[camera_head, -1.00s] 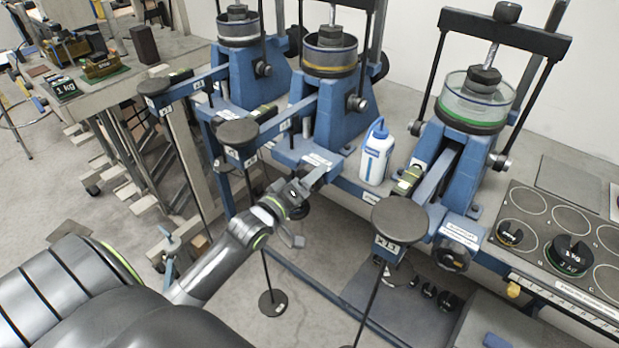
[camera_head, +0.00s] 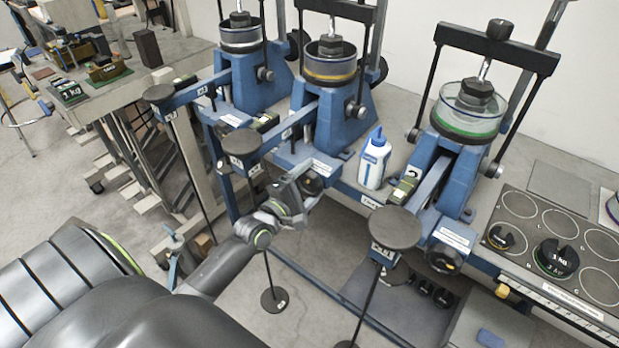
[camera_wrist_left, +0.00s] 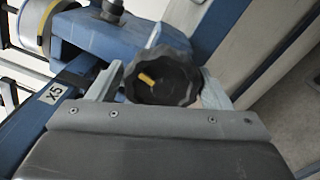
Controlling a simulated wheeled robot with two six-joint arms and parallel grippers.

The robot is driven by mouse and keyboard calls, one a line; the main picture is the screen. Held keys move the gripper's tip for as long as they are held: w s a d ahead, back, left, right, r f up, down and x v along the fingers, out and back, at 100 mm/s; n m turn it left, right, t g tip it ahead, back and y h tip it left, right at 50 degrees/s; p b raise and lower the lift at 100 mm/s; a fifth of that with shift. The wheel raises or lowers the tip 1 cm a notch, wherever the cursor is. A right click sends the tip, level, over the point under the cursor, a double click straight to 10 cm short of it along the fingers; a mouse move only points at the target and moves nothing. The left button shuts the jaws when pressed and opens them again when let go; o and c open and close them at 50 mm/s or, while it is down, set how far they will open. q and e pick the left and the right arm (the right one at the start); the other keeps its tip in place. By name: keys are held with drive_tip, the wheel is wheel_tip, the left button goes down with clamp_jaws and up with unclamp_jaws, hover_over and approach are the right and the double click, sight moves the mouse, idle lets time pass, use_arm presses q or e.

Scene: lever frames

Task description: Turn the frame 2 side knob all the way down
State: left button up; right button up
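The side knob, a black lobed knob with a yellow mark, sits low on the front of the middle blue lever frame (camera_head: 338,125). It shows beside my gripper in the head view (camera_head: 313,183) and near the centre of the left wrist view (camera_wrist_left: 165,82). Its yellow mark points to the left in the wrist view. My left gripper (camera_head: 299,181) is at the knob; in the wrist view its open fingers (camera_wrist_left: 163,88) stand on either side of it. I cannot tell whether they touch it. My right gripper is not in view.
Round black lever pads stand near my arm, one at the left (camera_head: 241,142) and one at the right (camera_head: 394,228). A white-and-blue bottle (camera_head: 373,165) stands right of the middle frame. Another frame with a green-ringed cup (camera_head: 468,115) is farther right.

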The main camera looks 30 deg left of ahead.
use_arm(q)
drive_tip(key=shift+o, duration=0.8)
drive_tip(key=shift+f, duration=0.15)
drive_tip(key=shift+s+a, duration=0.15)
drive_tip(key=shift+s, duration=1.35)
drive_tip(key=shift+s+a, duration=0.1)
drive_tip(key=shift+s, duration=1.4)
